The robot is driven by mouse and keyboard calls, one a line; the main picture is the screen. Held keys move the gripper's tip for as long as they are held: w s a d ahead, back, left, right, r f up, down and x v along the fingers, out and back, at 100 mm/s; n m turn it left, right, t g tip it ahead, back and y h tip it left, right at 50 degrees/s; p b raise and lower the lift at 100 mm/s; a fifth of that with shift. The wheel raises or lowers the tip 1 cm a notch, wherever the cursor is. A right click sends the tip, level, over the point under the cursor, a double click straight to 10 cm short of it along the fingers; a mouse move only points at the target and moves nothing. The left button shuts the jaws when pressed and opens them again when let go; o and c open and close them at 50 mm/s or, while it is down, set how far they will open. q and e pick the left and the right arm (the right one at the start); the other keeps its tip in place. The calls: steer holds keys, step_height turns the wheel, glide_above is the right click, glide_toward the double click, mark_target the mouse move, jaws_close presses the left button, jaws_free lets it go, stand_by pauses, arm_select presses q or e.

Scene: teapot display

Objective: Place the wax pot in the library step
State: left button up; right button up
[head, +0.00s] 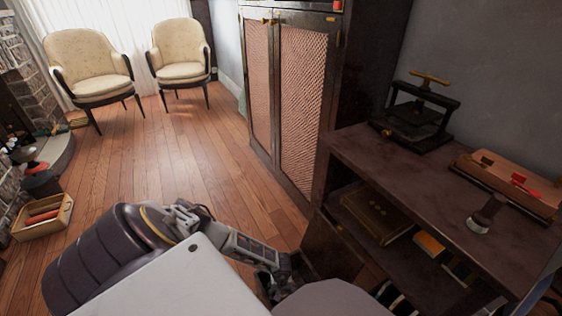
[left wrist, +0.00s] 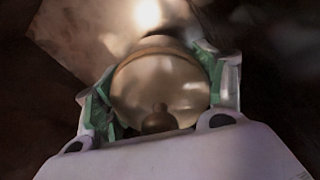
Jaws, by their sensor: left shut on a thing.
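My left gripper (head: 282,272) is low in the middle of the head view, left of a dark wooden shelf unit (head: 400,170). In the left wrist view, the left gripper (left wrist: 158,78) is shut on a rounded, shiny brass-coloured pot (left wrist: 160,88) with a small dark knob, which I take to be the wax pot. Its green-padded fingers sit on both sides of the pot. The pot cannot be made out in the head view. I cannot tell for sure whether the shelf unit is the library step. My right gripper is not in view.
A black press (head: 415,118), a wooden tray (head: 508,186) and a small dark stamp-like object (head: 486,214) stand on the unit's top. Books (head: 378,215) lie on its shelf. A tall cabinet (head: 300,105) stands behind. Open wooden floor (head: 165,160) stretches to two cream chairs.

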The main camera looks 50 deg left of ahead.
arm_select(q)
steer(key=shift+f+b, duration=1.3)
steer(key=shift+f, duration=0.95)
steer(key=shift+f, duration=0.1)
steer(key=o, duration=1.2)
